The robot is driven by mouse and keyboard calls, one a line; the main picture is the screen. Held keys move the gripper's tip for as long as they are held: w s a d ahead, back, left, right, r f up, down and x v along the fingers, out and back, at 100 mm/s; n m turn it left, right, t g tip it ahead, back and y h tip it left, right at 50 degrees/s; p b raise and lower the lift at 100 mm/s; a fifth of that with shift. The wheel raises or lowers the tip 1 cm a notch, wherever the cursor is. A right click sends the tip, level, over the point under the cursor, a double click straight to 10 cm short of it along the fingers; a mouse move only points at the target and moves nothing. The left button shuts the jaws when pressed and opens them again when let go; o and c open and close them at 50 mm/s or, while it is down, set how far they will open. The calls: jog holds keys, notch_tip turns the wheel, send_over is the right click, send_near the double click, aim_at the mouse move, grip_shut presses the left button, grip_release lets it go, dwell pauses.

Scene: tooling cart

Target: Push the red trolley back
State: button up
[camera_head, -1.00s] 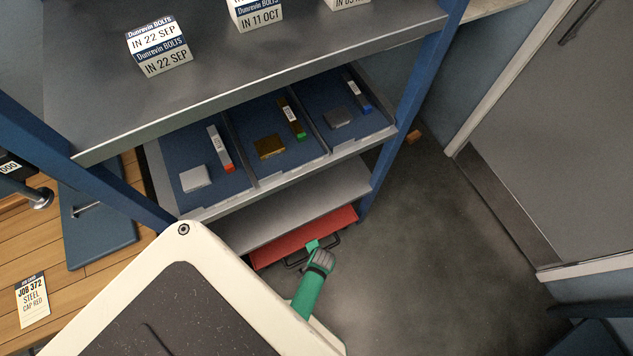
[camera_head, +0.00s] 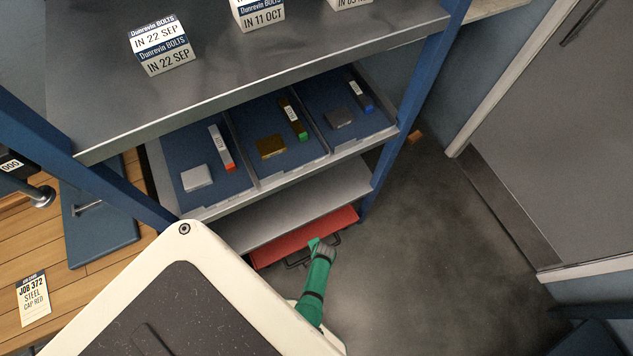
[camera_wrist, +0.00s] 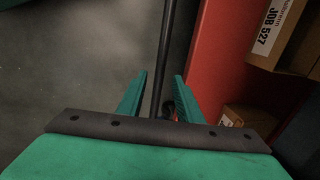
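The red trolley (camera_head: 300,239) is low under the shelving unit, with its red front edge and black handle sticking out. My green gripper (camera_head: 314,243) is at the handle in the head view. In the wrist view its two fingers (camera_wrist: 158,97) stand apart with the black handle bar (camera_wrist: 165,60) running between them. Gaps show beside the bar, so the gripper is open around it. The trolley's red wall (camera_wrist: 222,60) is to the right of the fingers in that view.
Cardboard boxes, one labelled JOB 527 (camera_wrist: 283,28), are beside the red wall. A grey shelf (camera_head: 300,207) is above the trolley, and a blue post (camera_head: 415,90) stands to its right. Grey floor (camera_head: 420,270) is clear at the right, before a door (camera_head: 570,130).

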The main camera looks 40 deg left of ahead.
jog(key=shift+w+a+f, duration=0.1)
jog(key=shift+a+f, duration=0.05)
jog(key=shift+f, duration=0.55)
jog(key=shift+a+f, duration=0.1)
jog(key=shift+f, duration=0.55)
grip_shut()
